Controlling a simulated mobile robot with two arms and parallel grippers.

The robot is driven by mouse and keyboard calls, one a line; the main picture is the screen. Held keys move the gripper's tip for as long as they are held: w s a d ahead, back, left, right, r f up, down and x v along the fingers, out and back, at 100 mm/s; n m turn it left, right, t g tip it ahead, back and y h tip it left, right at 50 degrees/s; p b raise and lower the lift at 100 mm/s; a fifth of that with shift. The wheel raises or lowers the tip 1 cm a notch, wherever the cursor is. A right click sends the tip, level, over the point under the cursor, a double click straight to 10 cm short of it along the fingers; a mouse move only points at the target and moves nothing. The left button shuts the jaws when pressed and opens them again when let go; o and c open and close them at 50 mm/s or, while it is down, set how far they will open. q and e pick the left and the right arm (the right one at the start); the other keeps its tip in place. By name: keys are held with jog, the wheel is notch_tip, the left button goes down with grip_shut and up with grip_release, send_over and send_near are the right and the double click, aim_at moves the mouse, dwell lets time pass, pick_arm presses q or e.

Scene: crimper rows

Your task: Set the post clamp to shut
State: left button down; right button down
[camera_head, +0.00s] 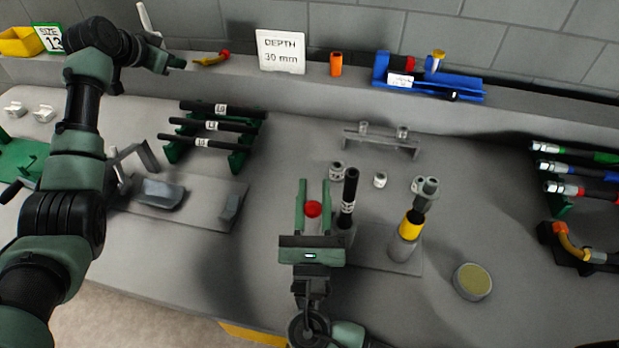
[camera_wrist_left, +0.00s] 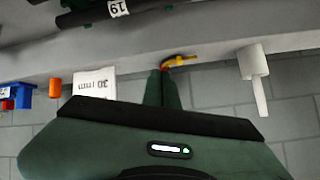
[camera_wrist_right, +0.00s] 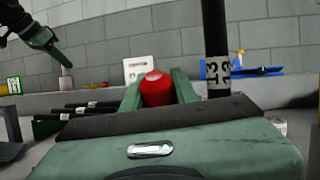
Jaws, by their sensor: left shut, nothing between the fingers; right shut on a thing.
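My right gripper (camera_head: 313,208) is shut on a red ball knob (camera_head: 312,209). The knob also shows between the fingers in the right wrist view (camera_wrist_right: 157,90). Whatever bears the knob is hidden behind the gripper. Just right of it an upright black tube (camera_head: 350,187) with a white label stands in a grey post holder, which looks like the post clamp. The tube also shows in the right wrist view (camera_wrist_right: 216,45). How far the clamp is closed cannot be told. My left gripper (camera_head: 178,63) is shut and empty, raised near the back ledge.
A grey post with a yellow band (camera_head: 411,225) stands right of the tube, and a round tin (camera_head: 472,281) lies further right. A green rack of black tubes (camera_head: 240,155) is at back left. A plate with grey blocks (camera_head: 200,213) lies left. Hoses (camera_head: 580,172) lie right.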

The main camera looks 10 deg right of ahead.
pick_arm(q)
jog(key=s+d+r+m+g+h, duration=0.1)
jog(key=s+d+m+g+h, duration=0.15)
jog(key=d, duration=0.45)
jog(key=s+d+r+m+g+h, duration=0.15)
jog(key=s+d, duration=0.25)
jog(key=d, duration=0.4)
jog(key=s+d+r+m+g+y, duration=0.2)
jog(key=s+d+m+g, duration=0.45)
jog(key=s+d, duration=0.5)
jog(key=s+m+g+y, duration=0.3)
jog(key=s+g, duration=0.1)
jog(key=s, duration=0.6)
jog(key=s+a+x, duration=0.1)
jog(key=s+x, duration=0.1)
jog(key=x, duration=1)
jog(key=shift+a+r+n, duration=0.1)
jog(key=shift+r+n, duration=0.05)
jog(key=shift+n, duration=0.1)
